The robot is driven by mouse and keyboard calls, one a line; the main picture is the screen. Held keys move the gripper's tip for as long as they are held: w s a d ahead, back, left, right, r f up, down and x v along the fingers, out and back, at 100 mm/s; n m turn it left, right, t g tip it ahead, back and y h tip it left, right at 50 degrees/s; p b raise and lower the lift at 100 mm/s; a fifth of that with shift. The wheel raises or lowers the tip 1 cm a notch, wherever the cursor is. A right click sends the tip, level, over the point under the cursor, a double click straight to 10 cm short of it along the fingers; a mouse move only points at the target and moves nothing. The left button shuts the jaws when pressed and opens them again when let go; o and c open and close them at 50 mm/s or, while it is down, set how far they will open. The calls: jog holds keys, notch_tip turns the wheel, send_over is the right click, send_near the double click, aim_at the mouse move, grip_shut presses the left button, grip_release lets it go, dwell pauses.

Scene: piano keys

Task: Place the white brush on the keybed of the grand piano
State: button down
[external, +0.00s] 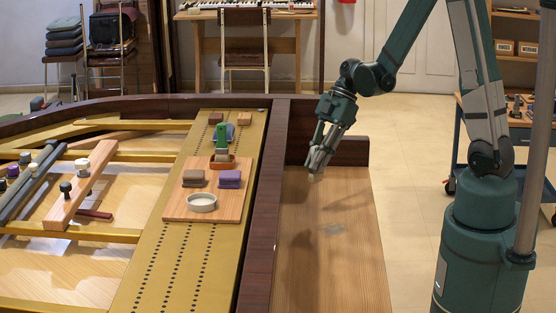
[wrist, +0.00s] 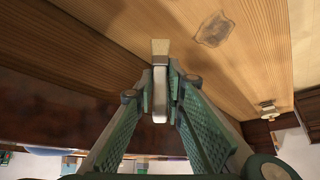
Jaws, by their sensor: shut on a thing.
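My gripper (external: 319,158) is over the far part of the wooden keybed (external: 335,270), pointing down and slightly left. In the wrist view its fingers (wrist: 160,92) are shut on the white brush (wrist: 160,85). The brush has a pale handle between the fingertips and tan bristles pointing away from the gripper. Only the brush's small tip (external: 313,177) shows below the fingers in the external view. Whether the tip touches the keybed is hard to tell. The keybed also fills the upper right of the wrist view (wrist: 255,60).
A dark wooden rim (external: 262,220) runs along the keybed's left, with a dark block (external: 350,151) at its far end. Left of it, a wooden board (external: 178,211) holds a white dish (external: 202,202) and several blocks.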

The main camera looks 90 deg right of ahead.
aim_at(315, 180)
dwell(0.5)
jog(key=shift+f+b, duration=0.9)
jog(key=shift+f, duration=2.2)
jog(key=shift+f, duration=0.1)
jog(key=shift+f+b, duration=0.55)
jog(key=shift+f, duration=1.25)
jog(key=shift+f, duration=0.15)
jog(key=c, duration=2.4)
grip_release()
jog(key=shift+o, duration=0.2)
jog(key=shift+r, duration=0.2)
jog(key=p+v, duration=0.3)
jog(key=v, duration=0.9)
